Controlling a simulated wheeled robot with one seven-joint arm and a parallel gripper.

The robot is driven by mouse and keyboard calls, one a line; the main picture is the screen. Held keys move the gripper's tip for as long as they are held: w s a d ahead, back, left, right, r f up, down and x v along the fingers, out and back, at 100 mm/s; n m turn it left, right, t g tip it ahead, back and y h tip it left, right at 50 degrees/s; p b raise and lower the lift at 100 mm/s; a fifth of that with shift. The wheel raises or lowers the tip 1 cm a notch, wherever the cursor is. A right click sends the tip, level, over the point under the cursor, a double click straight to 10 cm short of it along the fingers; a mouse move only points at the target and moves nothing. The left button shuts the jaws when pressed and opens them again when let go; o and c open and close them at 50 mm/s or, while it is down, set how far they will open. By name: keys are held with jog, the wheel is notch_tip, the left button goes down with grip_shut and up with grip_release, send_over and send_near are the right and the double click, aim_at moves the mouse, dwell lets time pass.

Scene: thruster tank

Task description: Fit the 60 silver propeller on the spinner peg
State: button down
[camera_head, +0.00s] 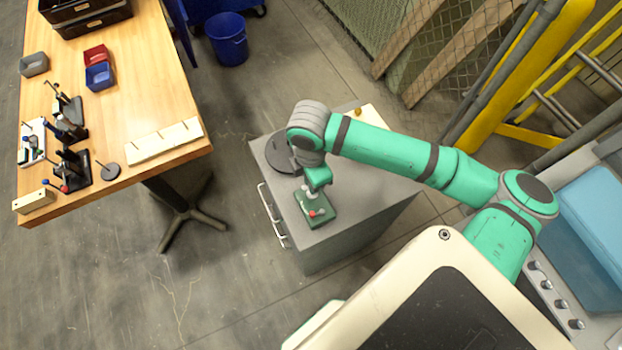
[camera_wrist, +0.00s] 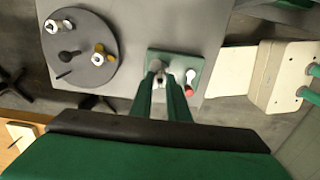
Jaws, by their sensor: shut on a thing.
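A small green plate (camera_head: 323,217) lies on the grey cabinet top; it also shows in the wrist view (camera_wrist: 200,62). A red piece (camera_head: 312,213) stands on it, and the same red piece shows in the wrist view (camera_wrist: 189,89). My gripper (camera_head: 308,189) points down over the plate's far-left part. In the wrist view my gripper's fingertips (camera_wrist: 159,77) are shut on a small silver piece between them, apparently the silver propeller; the fingers hide most of it. I cannot tell whether it touches a peg, and its size marking is unreadable.
A round dark disc (camera_wrist: 84,77) on the grey cabinet carries silver, brass and dark pieces; it is partly hidden by my arm in the head view (camera_head: 277,155). A wooden table (camera_head: 145,80) with trays and small stands is at left. Floor lies between.

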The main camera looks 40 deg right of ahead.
jog(key=shift+f, duration=1.3)
dwell(0.7)
jog(key=c, duration=1.6)
grip_release()
jog(key=shift+r, duration=0.1)
notch_tip(320, 180, up, 15)
jog(key=shift+a+f, duration=0.1)
jog(key=shift+f, duration=0.1)
jog(key=shift+w, duration=0.1)
